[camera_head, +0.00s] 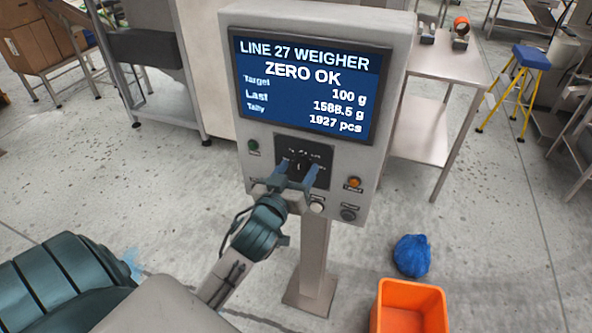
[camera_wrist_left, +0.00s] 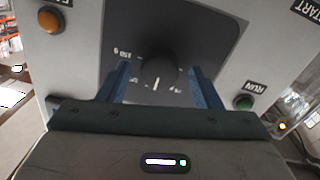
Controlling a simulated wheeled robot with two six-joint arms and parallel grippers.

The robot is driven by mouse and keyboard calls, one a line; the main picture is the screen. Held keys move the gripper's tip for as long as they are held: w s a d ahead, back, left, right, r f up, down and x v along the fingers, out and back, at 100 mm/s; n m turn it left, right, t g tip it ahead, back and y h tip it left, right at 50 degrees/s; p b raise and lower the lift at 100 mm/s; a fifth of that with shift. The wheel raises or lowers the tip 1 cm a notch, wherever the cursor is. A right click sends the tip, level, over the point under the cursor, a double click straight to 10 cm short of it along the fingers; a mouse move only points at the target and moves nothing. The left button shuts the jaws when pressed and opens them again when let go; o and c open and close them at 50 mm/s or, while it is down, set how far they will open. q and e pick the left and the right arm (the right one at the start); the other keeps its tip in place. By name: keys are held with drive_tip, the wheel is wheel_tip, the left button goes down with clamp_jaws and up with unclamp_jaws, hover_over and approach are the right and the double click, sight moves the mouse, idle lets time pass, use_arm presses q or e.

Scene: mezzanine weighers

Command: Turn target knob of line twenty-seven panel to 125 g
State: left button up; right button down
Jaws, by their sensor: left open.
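The line 27 weigher panel (camera_head: 389,120) stands upright on a post. Its screen (camera_head: 311,85) reads "LINE 27 WEIGHER", "ZERO OK", Target 100 g, Last 1588.5 g, Tally 1927 pcs. The black target knob (camera_wrist_left: 160,71) sits on a dark dial plate below the screen, with a "150 g" mark legible at its left in the wrist view. My left gripper (camera_head: 297,176) is open in front of the dial. Its blue fingers (camera_wrist_left: 163,84) stand on either side of the knob, with gaps visible. Contact cannot be told. My right gripper is not in view.
A green RUN button (camera_head: 253,145) and an orange button (camera_head: 354,183) flank the dial; more buttons sit below. An orange bin (camera_head: 411,288) and a blue bundle (camera_head: 412,255) are on the floor at right. A steel table (camera_head: 440,62) stands behind the panel.

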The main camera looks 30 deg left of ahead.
use_arm(q)
drive_tip(key=c, duration=1)
drive_tip(key=m+p, duration=0.3)
drive_tip(key=shift+d+r+m, duration=0.1)
drive_tip(key=shift+r+m, duration=0.15)
drive_tip(key=shift+m, duration=0.05)
drive_tip(key=m+p, duration=0.3)
drive_tip(key=shift+m, duration=0.3)
drive_tip(key=shift+f+m+p, duration=0.1)
drive_tip(key=shift+m+p, duration=0.2)
drive_tip(key=shift+m, duration=0.3)
drive_tip(key=o, duration=1)
drive_tip(key=shift+d+f, duration=0.1)
